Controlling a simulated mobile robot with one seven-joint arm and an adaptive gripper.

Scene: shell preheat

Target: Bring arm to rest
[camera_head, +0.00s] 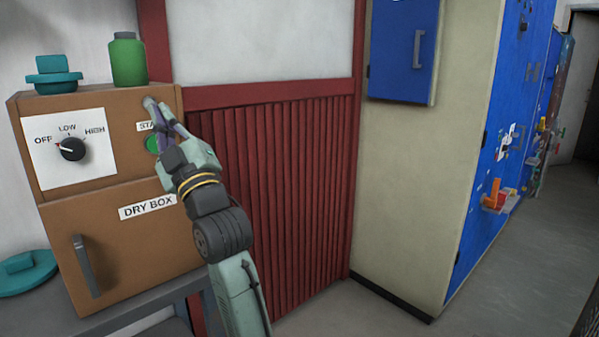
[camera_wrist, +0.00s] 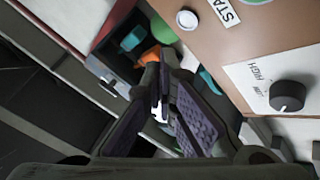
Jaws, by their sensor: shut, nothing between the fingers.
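My gripper (camera_head: 152,104) is in front of the upper right of the brown dry box (camera_head: 160,235), its fingers pointing up and left. The fingers are shut and hold nothing; their purple pads show in the wrist view (camera_wrist: 160,112). A green round button (camera_head: 153,145) sits just left of the gripper, under a label partly hidden by it. I cannot tell whether the fingers touch the panel. The black knob (camera_head: 73,149) on the white dial plate (camera_head: 98,170) is left of the gripper; it also shows in the wrist view (camera_wrist: 287,96).
A green jar (camera_head: 128,62) and a teal lidded piece (camera_head: 53,75) stand on the box. The box door has a grey handle (camera_head: 86,265) and looks closed. A red ribbed panel (camera_head: 290,190) is behind my arm. Open floor (camera_head: 525,235) lies at right, past a blue board.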

